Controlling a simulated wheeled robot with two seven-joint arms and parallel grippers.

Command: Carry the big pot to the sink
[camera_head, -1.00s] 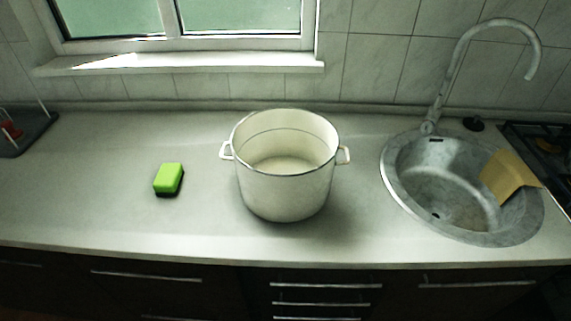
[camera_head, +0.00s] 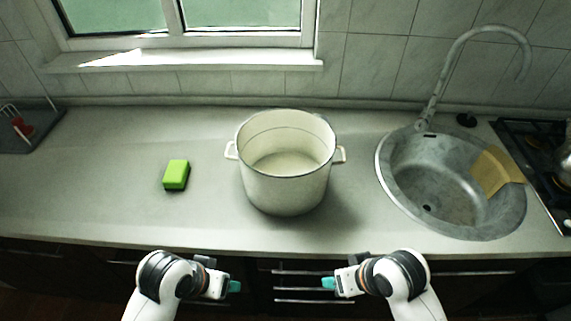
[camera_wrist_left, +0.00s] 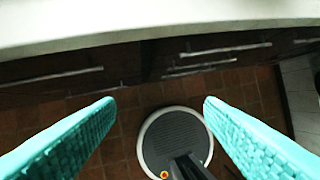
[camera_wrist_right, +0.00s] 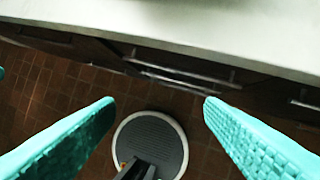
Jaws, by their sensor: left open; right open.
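The big pot (camera_head: 286,188) is cream enamel with a dark rim and two side handles. It stands upright on the counter in the middle of the head view. Its left handle (camera_head: 231,150) and right handle (camera_head: 340,155) are free. The round grey sink (camera_head: 432,185) is set in the counter to the right. My left gripper (camera_head: 236,286) and right gripper (camera_head: 327,283) are in front of the counter edge, apart from the pot. Both wrist views show the teal fingers of the left gripper (camera_wrist_left: 160,105) and right gripper (camera_wrist_right: 160,105) spread, with nothing between them.
A green sponge (camera_head: 176,175) lies left of the pot. A tan cloth (camera_head: 493,170) hangs over the sink's right side, and a tall faucet (camera_head: 437,90) arches behind it. A stove (camera_head: 545,160) is at far right. The counter (camera_head: 90,185) is clear between pot and sink.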

